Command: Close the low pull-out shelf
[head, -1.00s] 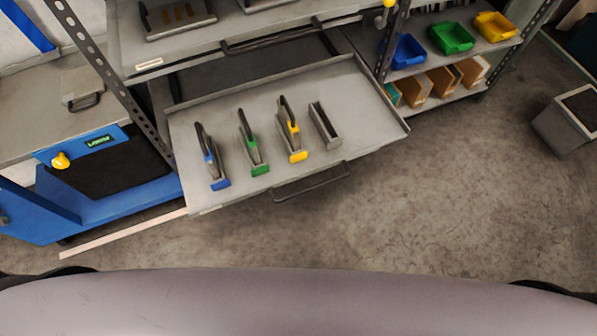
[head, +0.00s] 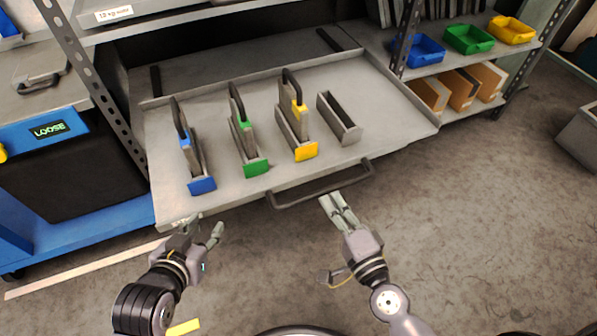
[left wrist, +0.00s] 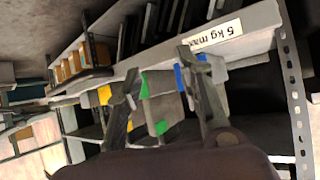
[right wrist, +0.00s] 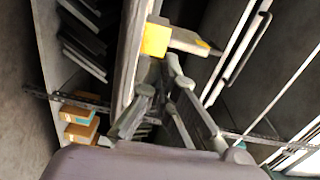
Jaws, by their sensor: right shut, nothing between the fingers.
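The low pull-out shelf (head: 385,112) is a grey tray standing pulled out of the rack in the head view. Its dark bar handle (head: 325,184) runs along the front edge. My left gripper (head: 206,228) is open and empty in front of the shelf's left front edge; the left wrist view also shows its spread fingers (left wrist: 160,78). My right gripper (head: 338,208) is shut and empty just in front of the handle's right part. Whether its fingertips touch the handle or edge cannot be told.
On the shelf stand blue (head: 202,185), green (head: 256,169) and yellow (head: 305,151) tipped dies in holders, and an empty holder (head: 340,122). A rack post (head: 85,75) stands at left, beside a blue cart (head: 115,215). Bins (head: 418,50) sit right. Floor in front is clear.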

